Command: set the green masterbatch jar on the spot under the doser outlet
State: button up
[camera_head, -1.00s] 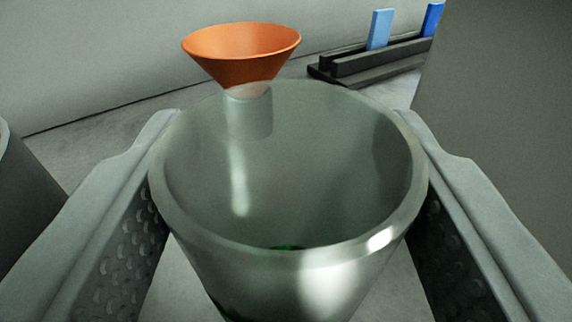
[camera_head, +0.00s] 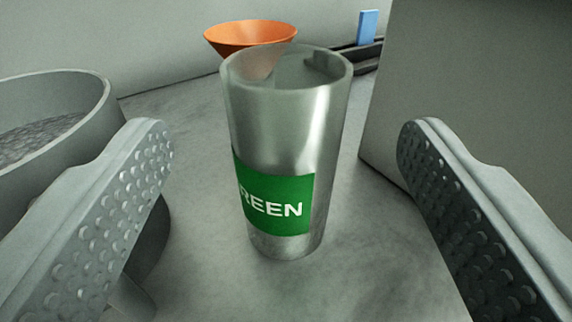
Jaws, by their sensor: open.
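The green masterbatch jar (camera_head: 285,130) is a clear, tapered cup with a green label reading "REEN" in the part that shows. It stands upright on the grey surface in the middle of the view. My gripper (camera_head: 284,140) is open, with one dimpled finger well to the left of the jar and one well to the right. Neither finger touches it. I cannot make out the doser outlet or the marked spot for certain.
An orange funnel (camera_head: 235,36) is behind the jar, partly hidden by it. A round grey container (camera_head: 98,92) with grainy contents is at the left. A grey block (camera_head: 470,90) is close on the right. A blue piece (camera_head: 367,26) stands in a dark rack (camera_head: 368,54) behind.

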jog(key=shift+s, duration=0.45)
